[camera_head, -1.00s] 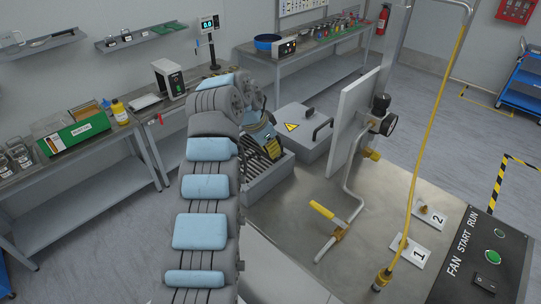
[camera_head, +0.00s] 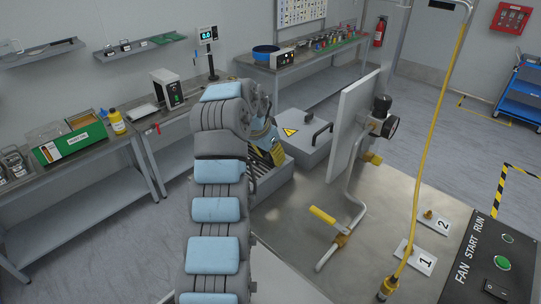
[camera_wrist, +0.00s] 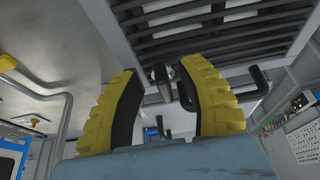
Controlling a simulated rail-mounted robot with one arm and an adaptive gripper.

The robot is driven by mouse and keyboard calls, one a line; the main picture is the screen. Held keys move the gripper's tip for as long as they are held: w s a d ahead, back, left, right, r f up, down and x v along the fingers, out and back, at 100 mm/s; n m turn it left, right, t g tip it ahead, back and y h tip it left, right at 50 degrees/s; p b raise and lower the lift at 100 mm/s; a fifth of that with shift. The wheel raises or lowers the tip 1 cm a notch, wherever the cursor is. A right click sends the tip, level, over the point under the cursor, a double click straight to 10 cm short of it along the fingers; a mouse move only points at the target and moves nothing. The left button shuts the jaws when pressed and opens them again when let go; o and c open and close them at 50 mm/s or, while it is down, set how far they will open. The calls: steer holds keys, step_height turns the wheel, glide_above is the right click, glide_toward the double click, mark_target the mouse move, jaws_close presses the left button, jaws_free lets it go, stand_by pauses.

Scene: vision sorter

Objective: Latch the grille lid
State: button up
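The grille lid (camera_wrist: 205,32), a grey frame with dark slats, fills the top of the wrist view. A dark metal latch-like piece (camera_wrist: 162,82) hangs at its edge, between my yellow fingers in the picture. My gripper (camera_wrist: 160,80) has its two ribbed yellow fingers spread apart, with nothing visibly clamped; whether a finger touches the latch piece I cannot tell. A black bar handle (camera_wrist: 252,88) shows right of the fingers. In the head view, my arm hides most of the grille area, and only dark slats (camera_head: 263,172) show beside it.
A grey box with a warning triangle and black handles (camera_head: 310,148) stands just behind the grille area. An upright grey panel (camera_head: 352,122) and a yellow-handled pipe valve (camera_head: 325,216) stand to the right. Bare metal bench top (camera_head: 385,210) lies around them.

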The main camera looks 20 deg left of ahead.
steer(key=shift+r, duration=0.1)
steer(key=v, duration=1.1)
steer(key=shift+r, duration=0.4)
steer(key=shift+a, duration=0.15)
stand_by(0.4)
